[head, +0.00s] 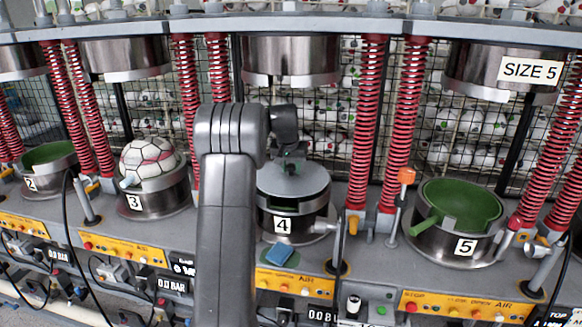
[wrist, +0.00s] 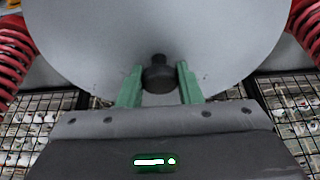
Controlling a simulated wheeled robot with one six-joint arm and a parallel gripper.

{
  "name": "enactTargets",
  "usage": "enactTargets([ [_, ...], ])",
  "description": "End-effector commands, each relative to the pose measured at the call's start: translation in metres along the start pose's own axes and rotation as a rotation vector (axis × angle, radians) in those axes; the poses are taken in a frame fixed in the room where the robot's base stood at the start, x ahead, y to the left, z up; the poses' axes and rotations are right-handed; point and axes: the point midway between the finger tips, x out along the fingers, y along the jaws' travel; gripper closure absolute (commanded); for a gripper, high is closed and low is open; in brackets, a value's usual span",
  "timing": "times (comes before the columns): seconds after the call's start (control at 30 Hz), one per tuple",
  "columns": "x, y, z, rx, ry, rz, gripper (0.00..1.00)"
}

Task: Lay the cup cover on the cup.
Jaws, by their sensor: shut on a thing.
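The cup cover (head: 308,183) is a flat grey disc over the cup (head: 308,222) marked 4, under that station's steel press head. It looks level and roughly centred; I cannot tell whether it touches the rim or hovers slightly above. In the wrist view the cover (wrist: 85,45) fills the top, with a dark knob (wrist: 158,68) at its near part. My gripper (head: 291,163) is above the cover, its green fingers (wrist: 160,85) on both sides of the knob, shut on it. The cup's inside is hidden.
Red springs (head: 363,120) and posts flank the station, with the press head (head: 290,58) above. Cup 3 (head: 155,198) holds a ball (head: 152,160); cup 5 (head: 470,240) is open and green inside. A blue pad (head: 279,254) lies in front of cup 4.

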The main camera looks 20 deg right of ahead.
Motion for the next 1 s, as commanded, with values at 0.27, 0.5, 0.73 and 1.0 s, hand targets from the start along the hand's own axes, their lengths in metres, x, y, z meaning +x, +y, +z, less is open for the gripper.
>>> enactTargets([
  [0.27,0.004,0.000,0.001,0.000,0.003,0.000,1.00],
  [0.5,0.009,0.000,0.003,0.000,0.003,0.000,1.00],
  [0.73,0.010,0.000,0.004,0.000,0.003,0.000,0.53],
  [1.0,0.012,0.000,0.005,0.000,-0.002,0.000,0.43],
])
